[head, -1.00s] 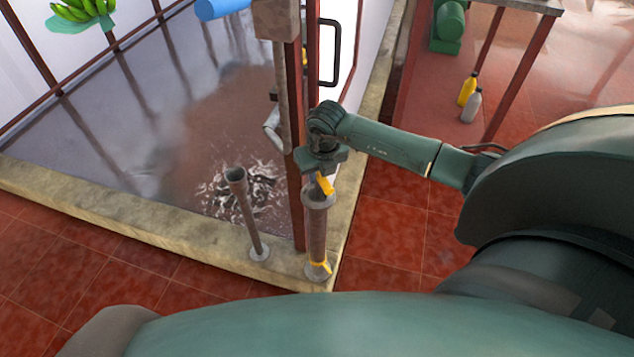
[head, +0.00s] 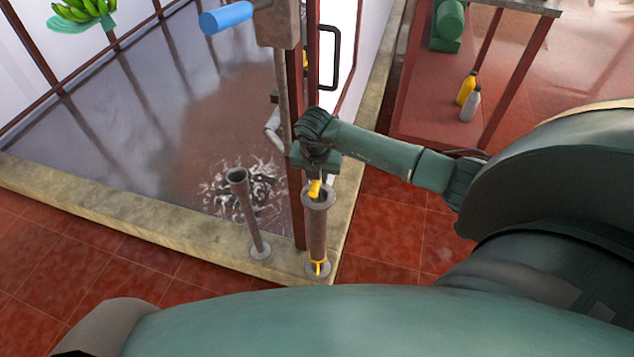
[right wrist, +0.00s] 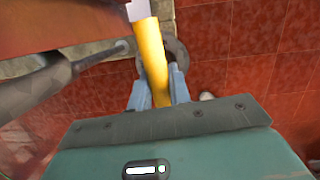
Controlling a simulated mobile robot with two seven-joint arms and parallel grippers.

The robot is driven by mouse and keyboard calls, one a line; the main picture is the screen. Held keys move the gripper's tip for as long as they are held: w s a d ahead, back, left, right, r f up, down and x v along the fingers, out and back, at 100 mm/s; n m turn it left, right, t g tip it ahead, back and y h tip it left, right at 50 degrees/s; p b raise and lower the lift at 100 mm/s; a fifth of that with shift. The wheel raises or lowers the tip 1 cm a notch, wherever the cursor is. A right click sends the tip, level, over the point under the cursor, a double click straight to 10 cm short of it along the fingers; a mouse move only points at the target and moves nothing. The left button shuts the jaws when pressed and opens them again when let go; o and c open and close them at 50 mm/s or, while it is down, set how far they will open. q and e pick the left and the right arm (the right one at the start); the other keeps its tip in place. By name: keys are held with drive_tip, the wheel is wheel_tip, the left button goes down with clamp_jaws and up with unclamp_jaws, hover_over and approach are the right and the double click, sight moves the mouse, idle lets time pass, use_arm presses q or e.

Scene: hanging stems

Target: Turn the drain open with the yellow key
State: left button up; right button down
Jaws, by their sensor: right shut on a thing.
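The yellow key's handle (head: 315,188) shows at the top of a brown upright drain post (head: 317,228) on the corner of the stone curb. A yellow piece (head: 318,268) shows at the post's foot, lying toward me. My right gripper (head: 316,172) is above the post, shut on the yellow handle. In the right wrist view the yellow bar (right wrist: 152,62) runs between the two fingers of my right gripper (right wrist: 158,92). A round grey flange (right wrist: 177,52) is partly hidden behind the bar. My left gripper is not in view.
A grey open pipe (head: 246,215) stands left of the post. Brown water (head: 170,130) fills the basin behind the curb (head: 120,205). Red frame posts stand close to my right gripper. A blue handle (head: 225,20) and bottles (head: 467,90) are farther back.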

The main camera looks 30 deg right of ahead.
drive_tip(key=shift+m, duration=1.1)
drive_tip(key=shift+m+g+p, duration=0.3)
drive_tip(key=shift+m, duration=0.6)
drive_tip(key=c, duration=0.8)
unclamp_jaws()
drive_tip(key=shift+c, duration=0.2)
